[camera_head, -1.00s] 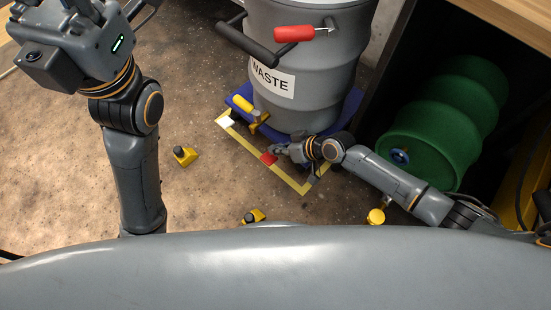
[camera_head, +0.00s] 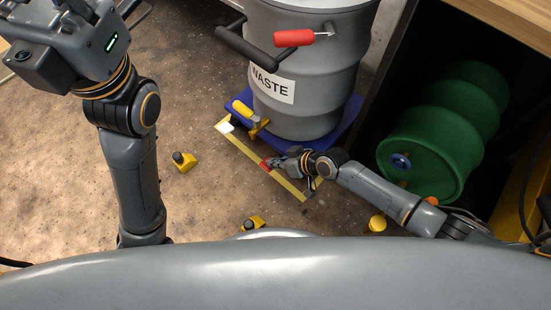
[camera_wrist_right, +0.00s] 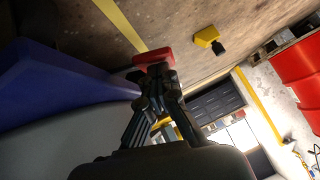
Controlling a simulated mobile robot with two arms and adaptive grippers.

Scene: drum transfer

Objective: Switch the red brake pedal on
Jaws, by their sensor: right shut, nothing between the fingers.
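The red brake pedal (camera_head: 265,164) is low at the front edge of the blue dolly (camera_head: 340,126) under the grey WASTE drum (camera_head: 300,110). My right gripper (camera_head: 275,162) is shut and empty, with its tips at the pedal and covering part of it. In the right wrist view the red pedal (camera_wrist_right: 153,57) is just beyond the closed fingertips (camera_wrist_right: 158,70). They look to be touching or almost touching; I cannot tell which. Whether the pedal is pressed does not show clearly. My left gripper (camera_head: 80,12) is at the upper left, its fingers cut off by the frame.
A white pedal-like block (camera_head: 226,127) is at the dolly's left. A red-handled lever (camera_head: 295,38) is on the drum. A green drum (camera_head: 425,155) lies in the dark bay at right. Yellow floor pieces (camera_head: 184,162) stand on the open brown floor at left.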

